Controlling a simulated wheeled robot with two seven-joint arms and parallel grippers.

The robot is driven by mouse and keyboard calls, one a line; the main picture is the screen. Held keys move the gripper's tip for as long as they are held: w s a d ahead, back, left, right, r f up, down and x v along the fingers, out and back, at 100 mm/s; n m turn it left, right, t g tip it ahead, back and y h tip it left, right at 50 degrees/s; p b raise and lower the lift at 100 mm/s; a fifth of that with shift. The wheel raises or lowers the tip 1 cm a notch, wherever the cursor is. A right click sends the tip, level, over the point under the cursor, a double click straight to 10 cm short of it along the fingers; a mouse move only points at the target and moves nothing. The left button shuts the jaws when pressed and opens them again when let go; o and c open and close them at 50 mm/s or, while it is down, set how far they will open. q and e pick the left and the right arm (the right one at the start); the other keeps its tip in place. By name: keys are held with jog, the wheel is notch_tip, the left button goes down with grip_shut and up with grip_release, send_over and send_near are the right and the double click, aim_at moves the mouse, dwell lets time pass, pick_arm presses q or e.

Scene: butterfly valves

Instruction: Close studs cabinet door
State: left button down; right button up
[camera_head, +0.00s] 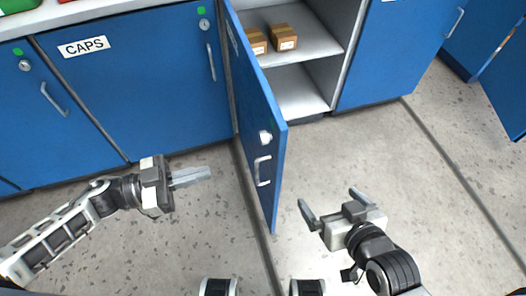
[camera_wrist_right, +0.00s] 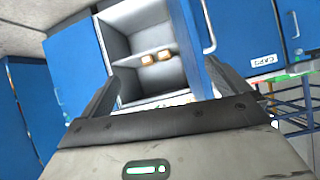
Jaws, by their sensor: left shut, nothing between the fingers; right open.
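A blue cabinet door (camera_head: 253,110) stands wide open, swung out toward me, with a white handle (camera_head: 262,171) and a lock near its free edge. The open cabinet (camera_head: 318,77) has grey shelves and holds two small brown boxes (camera_head: 283,37). My left gripper (camera_head: 208,174) is shut and empty, to the left of the door and apart from it. My right gripper (camera_head: 335,202) is open and empty, to the right of the door and apart from it. In the right wrist view the open cabinet (camera_wrist_right: 128,47) shows between the fingers, with the door (camera_wrist_right: 215,77) to the right.
A closed blue cabinet labelled CAPS (camera_head: 135,85) stands left of the open one. Another closed blue door (camera_head: 390,55) is to its right. The speckled grey floor (camera_head: 400,160) is clear around the grippers. More blue cabinets stand at the far right.

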pick_arm(q)
notch_tip(320, 180, down, 5)
jog(key=b, duration=0.4)
send_near(276, 163)
jog(key=x, duration=0.7)
jog(key=shift+r, duration=0.1)
